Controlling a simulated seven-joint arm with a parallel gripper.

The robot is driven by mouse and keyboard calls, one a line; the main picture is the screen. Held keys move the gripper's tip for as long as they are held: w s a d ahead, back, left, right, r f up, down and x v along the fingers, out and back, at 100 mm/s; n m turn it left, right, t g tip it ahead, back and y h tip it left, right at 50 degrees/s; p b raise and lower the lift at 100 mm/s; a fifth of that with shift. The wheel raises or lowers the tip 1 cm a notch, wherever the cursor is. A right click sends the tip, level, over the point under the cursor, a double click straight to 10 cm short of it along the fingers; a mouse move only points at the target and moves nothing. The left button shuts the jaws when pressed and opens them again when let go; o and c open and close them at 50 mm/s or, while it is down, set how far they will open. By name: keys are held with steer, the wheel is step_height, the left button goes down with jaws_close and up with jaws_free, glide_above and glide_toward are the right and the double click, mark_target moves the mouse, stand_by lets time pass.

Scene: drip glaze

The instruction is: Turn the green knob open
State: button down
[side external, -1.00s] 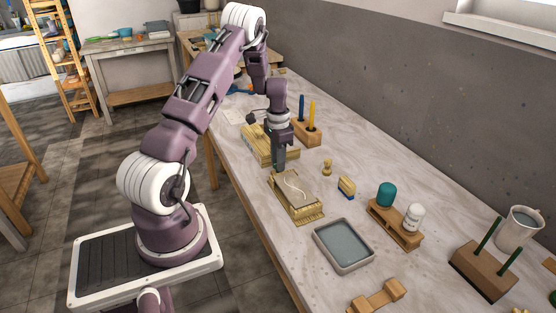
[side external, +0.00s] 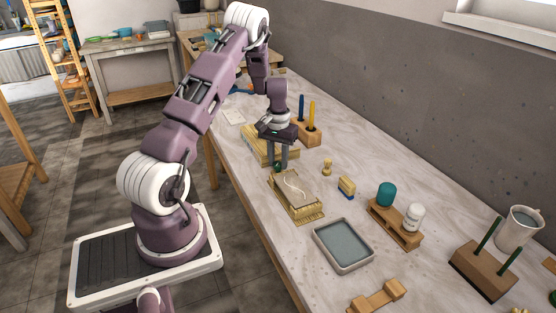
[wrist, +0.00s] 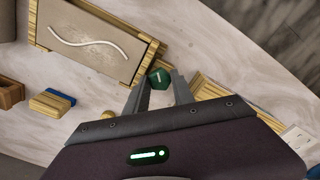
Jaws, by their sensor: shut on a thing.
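The green knob (wrist: 159,78) shows between my fingertips in the wrist view, with a short pale mark on its top. In the side view the knob (side external: 277,168) is a small green spot low between the fingers. My gripper (side external: 278,163) points down over it, with one finger on each side, and is shut on it. The gripper (wrist: 160,84) also shows in the wrist view. The knob's base is hidden. A wooden-framed tray (side external: 296,196) with a pale wavy line on its panel lies beside the knob.
A slatted wooden block (side external: 256,143) lies close behind the gripper. A holder with blue and yellow rods (side external: 308,131) stands behind it. A small brush (side external: 346,188), a grey basin (side external: 343,246) and a rack with teal and white jars (side external: 396,222) stand to the right.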

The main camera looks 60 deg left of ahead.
mark_target(278, 163)
steer(key=n, duration=0.4)
steer(key=shift+n, duration=0.3)
steer(key=shift+w+n, duration=0.1)
steer(key=shift+n, duration=2.5)
steer(key=c, duration=1.3)
jaws_free()
steer(key=shift+c, duration=0.2)
steer(key=shift+r, duration=0.1)
step_height(278, 163, up, 7)
